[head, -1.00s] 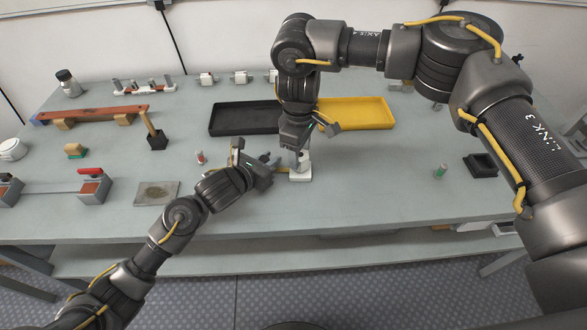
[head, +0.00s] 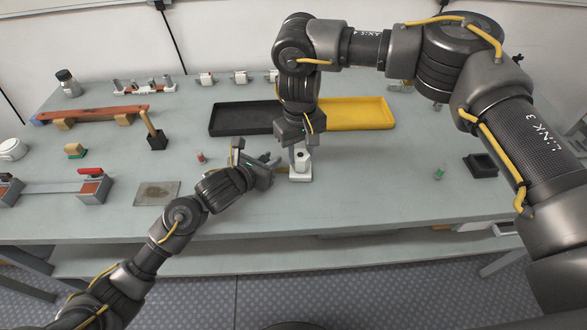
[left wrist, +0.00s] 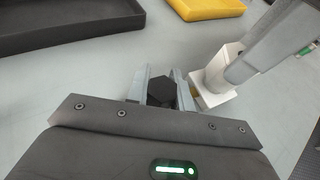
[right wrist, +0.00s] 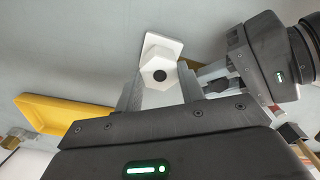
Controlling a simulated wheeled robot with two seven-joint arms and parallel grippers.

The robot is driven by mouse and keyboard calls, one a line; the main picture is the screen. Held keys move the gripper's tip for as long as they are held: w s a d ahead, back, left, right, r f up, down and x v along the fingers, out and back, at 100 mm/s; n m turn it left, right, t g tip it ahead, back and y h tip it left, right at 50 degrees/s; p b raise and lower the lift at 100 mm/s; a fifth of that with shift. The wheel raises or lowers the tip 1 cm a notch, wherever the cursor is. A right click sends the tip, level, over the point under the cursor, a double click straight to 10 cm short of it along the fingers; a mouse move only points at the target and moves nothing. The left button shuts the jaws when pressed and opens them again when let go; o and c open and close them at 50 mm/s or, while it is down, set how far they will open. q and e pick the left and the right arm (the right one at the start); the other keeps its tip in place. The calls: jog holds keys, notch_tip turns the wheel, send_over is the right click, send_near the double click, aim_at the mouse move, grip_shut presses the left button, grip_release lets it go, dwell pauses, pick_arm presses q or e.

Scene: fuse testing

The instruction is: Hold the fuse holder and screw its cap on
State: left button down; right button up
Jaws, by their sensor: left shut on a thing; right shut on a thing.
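The white fuse holder (head: 300,177) stands upright on the bench, with a square base. My left gripper (head: 271,167) is low beside the base, shut on a black hexagonal part (left wrist: 183,92).
A black tray (head: 225,122) and a yellow tray (head: 375,118) lie behind my right gripper. A small red-topped piece (head: 201,157) is to the left, a green one (head: 440,172) to the right.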

jog(key=m, duration=0.4)
jog(key=shift+m, duration=0.4)
jog(key=o, duration=1.1)
jog(key=shift+c, duration=1.2)
